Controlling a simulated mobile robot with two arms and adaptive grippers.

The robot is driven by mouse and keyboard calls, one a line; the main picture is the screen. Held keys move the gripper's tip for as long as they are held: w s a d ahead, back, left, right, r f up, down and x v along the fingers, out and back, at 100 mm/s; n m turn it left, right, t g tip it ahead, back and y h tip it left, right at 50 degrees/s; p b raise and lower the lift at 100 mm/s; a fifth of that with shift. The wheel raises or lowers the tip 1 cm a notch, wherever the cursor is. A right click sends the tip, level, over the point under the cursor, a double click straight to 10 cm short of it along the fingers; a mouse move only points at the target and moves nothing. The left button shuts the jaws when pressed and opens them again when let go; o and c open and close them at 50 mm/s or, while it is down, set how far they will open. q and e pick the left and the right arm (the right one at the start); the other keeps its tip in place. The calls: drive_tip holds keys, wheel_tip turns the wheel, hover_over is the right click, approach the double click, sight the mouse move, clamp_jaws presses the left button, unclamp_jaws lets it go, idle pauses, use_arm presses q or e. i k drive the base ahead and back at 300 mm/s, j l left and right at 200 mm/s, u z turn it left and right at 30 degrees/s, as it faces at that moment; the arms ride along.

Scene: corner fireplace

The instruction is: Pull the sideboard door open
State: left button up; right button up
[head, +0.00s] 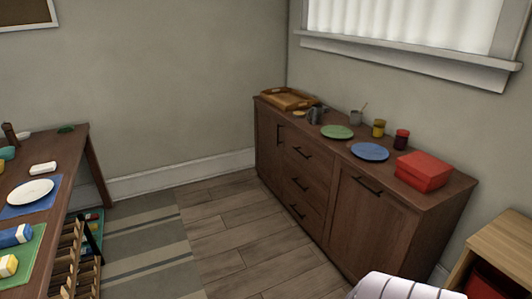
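The dark brown wooden sideboard (316,233) stands against the wall under the window in the head view. Neither of my grippers shows in this view.
On the sideboard stand a wooden tray (288,98), mugs, a green plate (337,132), a blue plate (370,151) and a red box (422,170). Wooden floor (250,235) is clear before it. A table (79,155) stands left; a white striped object (400,287) is bottom right.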

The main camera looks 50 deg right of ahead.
sight(269, 129)
drive_tip(key=z, duration=1.7)
drive_tip(key=i+j+u, duration=0.3)
drive_tip(key=i, duration=0.7)
drive_tip(key=i+u, duration=0.3)
drive_tip(key=i, duration=0.7)
